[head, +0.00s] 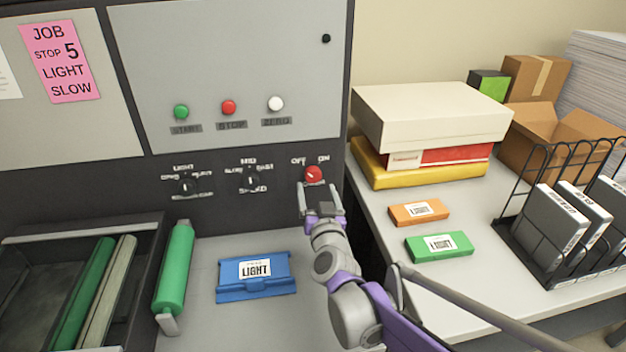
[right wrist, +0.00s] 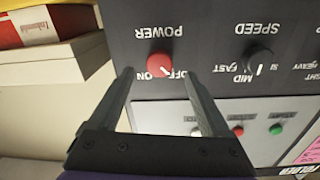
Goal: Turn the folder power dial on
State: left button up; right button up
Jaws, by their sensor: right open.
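The power dial is a red knob (head: 313,174) on the dark strip of the machine panel, under the OFF and ON labels. It also shows in the right wrist view (right wrist: 160,62), which is upside down; its white mark appears to point toward OFF. My right gripper (head: 319,188) is open and empty, with its fingers pointing at the panel just below the knob in the head view. In the right wrist view the two fingertips (right wrist: 158,73) lie on either side of the knob. I cannot tell whether they touch it. My left gripper is not in view.
A black speed dial (head: 250,181) and another black dial (head: 187,187) sit left of the knob. Green, red and white buttons are above. A blue LIGHT cartridge (head: 256,276) and green roller (head: 174,268) lie below. A side table (head: 390,217) holding boxes stands right.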

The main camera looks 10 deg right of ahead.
aim_at(313, 178)
jog(key=shift+w+d, duration=0.1)
jog(key=shift+w, duration=2.3)
jog(key=shift+c, duration=0.2)
grip_shut()
